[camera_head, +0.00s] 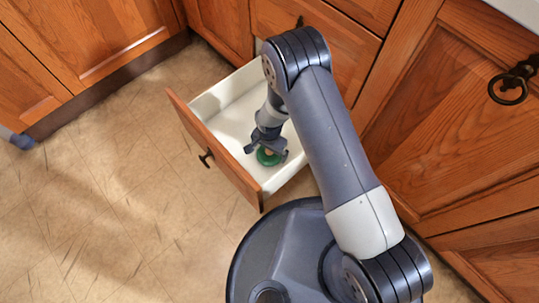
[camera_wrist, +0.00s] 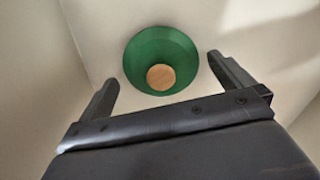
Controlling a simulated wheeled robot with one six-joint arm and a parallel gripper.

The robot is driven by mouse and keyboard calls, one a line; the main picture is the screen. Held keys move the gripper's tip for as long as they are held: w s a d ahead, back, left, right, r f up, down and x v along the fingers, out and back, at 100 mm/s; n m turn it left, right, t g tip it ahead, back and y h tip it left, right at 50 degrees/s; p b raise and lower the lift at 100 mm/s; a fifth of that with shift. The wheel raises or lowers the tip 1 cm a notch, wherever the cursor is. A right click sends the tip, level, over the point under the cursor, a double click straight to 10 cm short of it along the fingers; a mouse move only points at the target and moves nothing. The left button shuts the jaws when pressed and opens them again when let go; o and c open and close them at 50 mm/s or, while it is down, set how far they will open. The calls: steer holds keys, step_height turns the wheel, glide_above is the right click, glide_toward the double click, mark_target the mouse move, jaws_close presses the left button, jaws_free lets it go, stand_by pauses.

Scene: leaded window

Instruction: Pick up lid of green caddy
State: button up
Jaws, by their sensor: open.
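The green caddy (camera_head: 267,158) stands inside an open white drawer (camera_head: 233,110). In the wrist view it is a round green shape (camera_wrist: 139,68) with a tan, wood-like disc (camera_wrist: 160,77) at its middle, which looks like the lid or its knob; I cannot tell which. My gripper (camera_head: 267,150) is inside the drawer, over the caddy, and partly covers it in the head view. In the wrist view my gripper (camera_wrist: 165,75) is open, with one finger on each side of the green shape. The fingers look apart from it and hold nothing.
The drawer's wooden front (camera_head: 213,150) with a dark pull stands out over the tan floor (camera_head: 110,190). The drawer walls are close around my gripper. Wooden cabinets (camera_head: 460,130) stand behind and to the right. The drawer floor around the caddy looks bare.

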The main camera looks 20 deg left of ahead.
steer(key=shift+f, duration=0.85)
steer(key=c, duration=0.8)
steer(key=shift+r, duration=0.15)
